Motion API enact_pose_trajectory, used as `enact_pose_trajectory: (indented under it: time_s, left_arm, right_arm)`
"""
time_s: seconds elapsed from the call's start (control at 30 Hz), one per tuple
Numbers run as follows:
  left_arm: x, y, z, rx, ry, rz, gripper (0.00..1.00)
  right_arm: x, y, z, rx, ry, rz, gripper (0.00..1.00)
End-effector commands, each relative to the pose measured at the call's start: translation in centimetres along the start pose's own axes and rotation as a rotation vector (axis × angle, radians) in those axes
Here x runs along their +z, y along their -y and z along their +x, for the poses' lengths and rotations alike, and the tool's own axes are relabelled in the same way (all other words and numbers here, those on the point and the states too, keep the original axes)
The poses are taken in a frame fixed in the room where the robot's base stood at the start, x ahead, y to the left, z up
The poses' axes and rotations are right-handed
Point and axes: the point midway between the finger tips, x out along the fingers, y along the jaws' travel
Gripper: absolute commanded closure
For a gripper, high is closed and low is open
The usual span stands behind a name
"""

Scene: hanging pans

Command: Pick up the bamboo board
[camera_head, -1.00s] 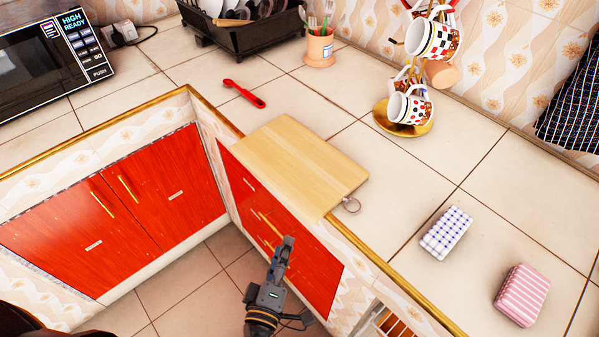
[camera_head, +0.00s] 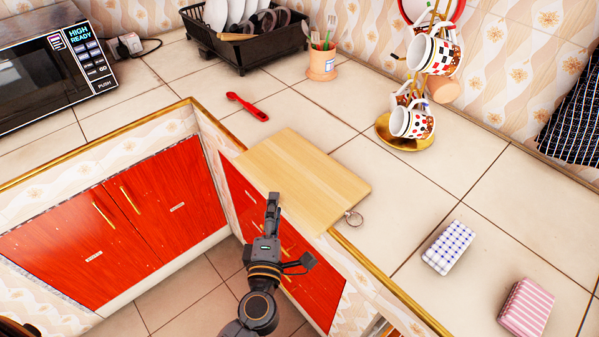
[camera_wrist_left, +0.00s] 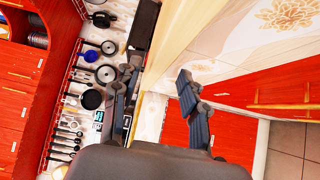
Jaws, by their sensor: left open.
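The bamboo board (camera_head: 305,175) is a pale wooden rectangle with a metal ring at its right corner. It lies flat on the tiled counter in the head view, with its near edge at the counter's gold-trimmed front edge. My left gripper (camera_head: 272,204) is at the board's near edge and covers a little of it in the picture. In the left wrist view, my left gripper (camera_wrist_left: 157,88) has its two fingers apart. A pale strip, probably the board's edge (camera_wrist_left: 205,28), runs toward the gap between them. I cannot tell whether a finger touches the board. My right gripper is not in view.
A red-handled tool (camera_head: 246,106) lies behind the board. A mug stand (camera_head: 404,134), a utensil cup (camera_head: 321,62) and a dish rack (camera_head: 245,45) stand farther back. Checked (camera_head: 448,247) and pink striped (camera_head: 526,307) blocks lie to the right. Red cabinets (camera_head: 120,215) are below.

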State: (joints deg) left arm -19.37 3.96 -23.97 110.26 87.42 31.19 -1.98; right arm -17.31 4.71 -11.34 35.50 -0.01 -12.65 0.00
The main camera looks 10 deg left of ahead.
Motion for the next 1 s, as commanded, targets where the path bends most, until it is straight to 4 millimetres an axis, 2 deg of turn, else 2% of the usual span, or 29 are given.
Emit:
enact_pose_trajectory:
  time_s: [0.13, 0.23, 0.53, 0.57, 0.77, 1.0]
  left_arm:
    - [0.3, -0.8, 2.5, 0.005, 0.0, -0.001, 0.57]
    - [0.3, -0.5, 3.7, 0.003, 0.0, 0.0, 0.57]
    - [0.3, -0.4, 4.3, 0.001, 0.0, 0.0, 0.57]
    - [0.3, -0.4, 4.3, 0.001, 0.0, 0.0, 0.59]
    - [0.3, -0.4, 4.2, 0.001, 0.0, 0.0, 0.99]
    - [0.3, -0.4, 4.2, 0.001, 0.0, 0.0, 1.0]
  right_arm:
    - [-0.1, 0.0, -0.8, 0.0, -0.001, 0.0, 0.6]
    - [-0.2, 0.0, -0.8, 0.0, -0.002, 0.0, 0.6]
    - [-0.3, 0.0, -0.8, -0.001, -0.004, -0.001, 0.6]
    - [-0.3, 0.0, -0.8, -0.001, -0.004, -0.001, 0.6]
    - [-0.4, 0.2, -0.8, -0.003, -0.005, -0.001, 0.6]
    - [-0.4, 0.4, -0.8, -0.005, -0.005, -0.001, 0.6]
